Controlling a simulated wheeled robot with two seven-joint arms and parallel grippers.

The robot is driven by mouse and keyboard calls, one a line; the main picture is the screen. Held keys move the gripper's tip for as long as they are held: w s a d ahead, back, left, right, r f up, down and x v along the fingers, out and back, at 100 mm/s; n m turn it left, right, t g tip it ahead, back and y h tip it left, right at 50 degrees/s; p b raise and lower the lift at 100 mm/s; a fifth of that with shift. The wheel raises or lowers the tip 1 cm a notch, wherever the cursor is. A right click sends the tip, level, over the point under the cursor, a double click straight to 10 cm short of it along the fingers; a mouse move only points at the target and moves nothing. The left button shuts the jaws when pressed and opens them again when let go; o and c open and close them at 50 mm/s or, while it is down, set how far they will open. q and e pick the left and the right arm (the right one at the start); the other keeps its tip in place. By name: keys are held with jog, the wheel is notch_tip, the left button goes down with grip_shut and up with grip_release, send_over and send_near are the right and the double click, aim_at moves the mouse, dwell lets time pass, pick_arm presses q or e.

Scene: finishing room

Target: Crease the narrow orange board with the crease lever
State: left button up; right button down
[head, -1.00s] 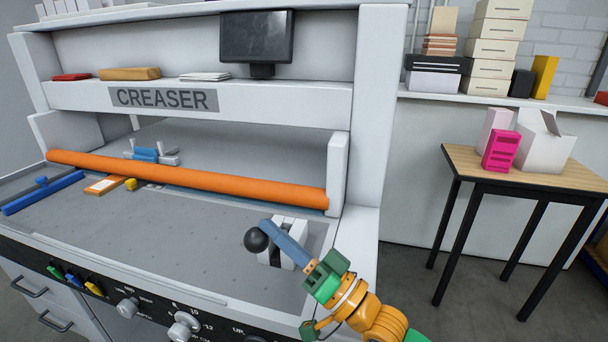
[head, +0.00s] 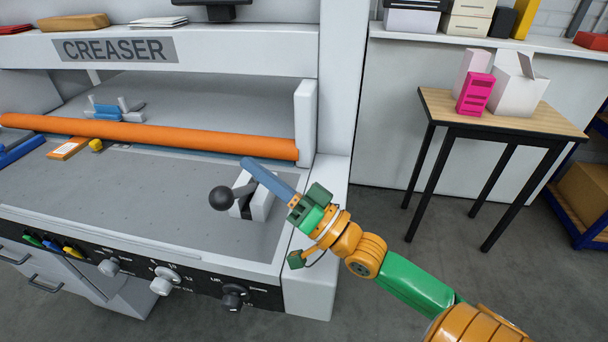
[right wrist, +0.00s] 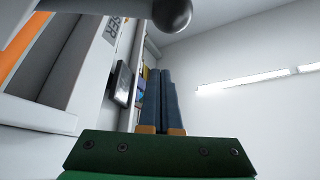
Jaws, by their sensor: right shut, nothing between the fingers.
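The narrow orange board (head: 68,148) with a white label lies on the grey bed of the creaser, near the left end. The crease lever has a black ball knob (head: 220,198) on a grey arm that leans left out of a pale slotted housing (head: 262,200) at the bed's right end. My right gripper (head: 246,162) is shut and empty, its blue fingers slanting over the housing, beyond the knob and apart from it in the head view. In the right wrist view the knob (right wrist: 172,12) shows at the top, past the fingertips (right wrist: 160,72). My left gripper is out of view.
A thick orange bar (head: 150,133) spans the bed. A small yellow piece (head: 96,146) sits beside the board. A side table (head: 510,112) with boxes stands at the right.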

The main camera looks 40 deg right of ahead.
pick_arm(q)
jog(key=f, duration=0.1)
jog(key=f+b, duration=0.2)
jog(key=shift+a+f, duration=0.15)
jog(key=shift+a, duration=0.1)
pick_arm(e)
jog(key=v, duration=0.8)
jog(key=shift+s+a, duration=0.3)
jog(key=shift+f, duration=0.1)
